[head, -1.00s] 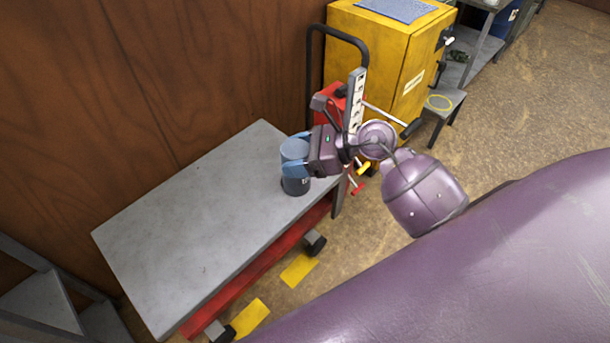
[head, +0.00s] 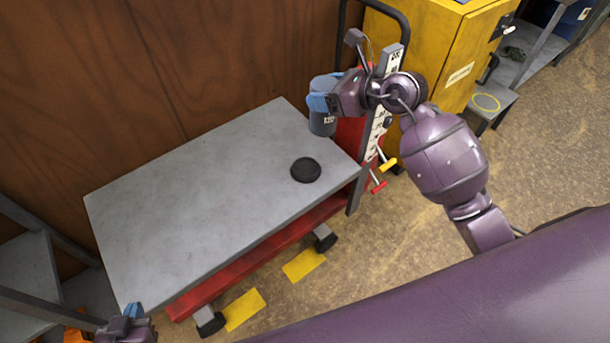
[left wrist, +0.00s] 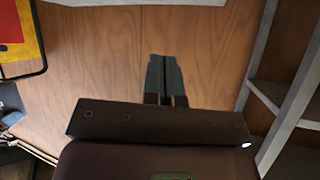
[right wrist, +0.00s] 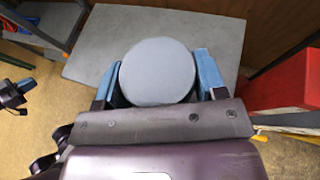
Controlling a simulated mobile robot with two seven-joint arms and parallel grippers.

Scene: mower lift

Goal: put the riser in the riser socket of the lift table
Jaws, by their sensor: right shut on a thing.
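The riser (head: 322,125) is a blue-grey cylinder with a darker lower part and small lettering. My right gripper (head: 324,102) is shut on it and holds it near the lift table's far right corner, apart from the dark disc. In the right wrist view the riser's round top (right wrist: 157,71) sits between both blue fingers. The lift table (head: 200,190) has a bare grey top. A round black disc (head: 305,170), apparently the riser socket, lies on its right part, uncovered. My left gripper (head: 130,314) is at the bottom left, its fingers together and empty in the left wrist view (left wrist: 166,78).
A wooden wall (head: 150,70) runs behind the table. A yellow cabinet (head: 435,60) and the table's dark push handle (head: 375,8) stand at the back right. A grey shelf (head: 30,270) is at the left. Yellow floor marks (head: 303,264) lie in front.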

